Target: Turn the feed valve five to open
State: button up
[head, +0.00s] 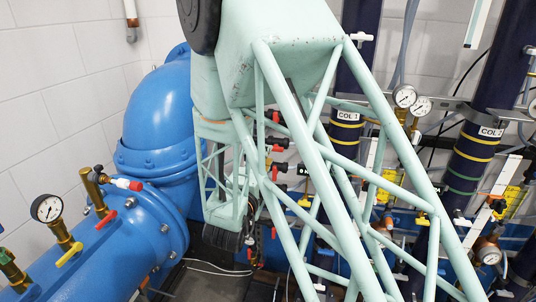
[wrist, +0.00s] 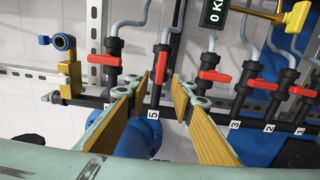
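Feed valve five has a red lever (wrist: 160,62) on a dark vertical pipe in the wrist view, above the white label "5" (wrist: 153,114). The lever stands upright, along its pipe. My gripper (wrist: 163,88) is open, with one yellow-padded finger on each side below the lever. It holds nothing, and I cannot tell whether a finger touches the valve. In the head view, red-handled valves (head: 276,143) show beside my arm, but I cannot tell which is five. My arm hides much of the valve row there.
Neighbouring valves have crosswise red levers, one on the left (wrist: 104,59) and one close on the right (wrist: 214,76). A brass fitting (wrist: 69,75) stands at far left. A dark display (wrist: 214,12) hangs above. A large blue pipe (head: 110,245) fills the head view's left.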

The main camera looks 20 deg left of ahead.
jog(key=s, duration=0.8)
jog(key=shift+d, duration=0.35)
